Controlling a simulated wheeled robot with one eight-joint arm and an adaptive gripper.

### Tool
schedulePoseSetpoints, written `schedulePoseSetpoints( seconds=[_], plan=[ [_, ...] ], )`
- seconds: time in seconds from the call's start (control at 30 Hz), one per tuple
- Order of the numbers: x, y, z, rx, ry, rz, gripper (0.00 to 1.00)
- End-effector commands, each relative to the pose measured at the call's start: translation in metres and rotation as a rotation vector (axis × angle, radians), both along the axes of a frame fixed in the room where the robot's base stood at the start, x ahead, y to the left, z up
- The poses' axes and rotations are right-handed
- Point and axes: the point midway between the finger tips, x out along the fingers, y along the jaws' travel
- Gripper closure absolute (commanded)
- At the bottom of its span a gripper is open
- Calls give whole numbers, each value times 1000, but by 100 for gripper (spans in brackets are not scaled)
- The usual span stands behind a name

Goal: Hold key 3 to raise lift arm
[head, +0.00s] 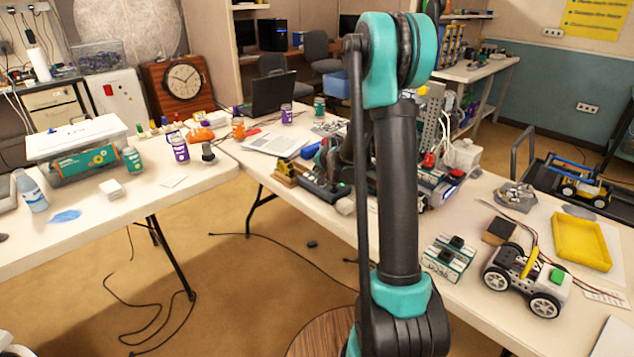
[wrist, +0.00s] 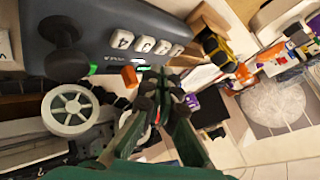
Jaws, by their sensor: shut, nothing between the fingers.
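In the wrist view a dark grey control box (wrist: 100,20) carries a row of several white keys (wrist: 143,43). Their marks look turned and are too small to read surely, so I cannot tell which is key 3. A black knob (wrist: 62,32) stands on the box, left of the keys. My gripper (wrist: 160,88) is shut and empty, its tips just below the key row in the picture; no contact with a key shows. A white wheel (wrist: 70,110) is left of it. In the head view my arm hides the gripper. I cannot pick out the lift arm surely.
In the head view a wheeled robot (head: 525,280) with a yellow bar stands near a yellow tray (head: 581,241). Green and white boxes (head: 447,258) are beside it. A laptop (head: 272,95), papers (head: 275,141) and jars crowd the far tabletop. The floor (head: 220,270) between tables has cables.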

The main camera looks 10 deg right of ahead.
Motion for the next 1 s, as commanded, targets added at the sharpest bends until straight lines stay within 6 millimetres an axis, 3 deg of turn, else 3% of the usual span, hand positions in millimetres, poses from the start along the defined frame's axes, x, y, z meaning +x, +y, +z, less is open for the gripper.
schedulePoseSetpoints(
  seconds=[0.27, 1.0],
  plan=[
    [0, 0, -13, 0, 0, 0, 100],
    [0, 0, -13, 0, 0, 0, 100]
  ],
)
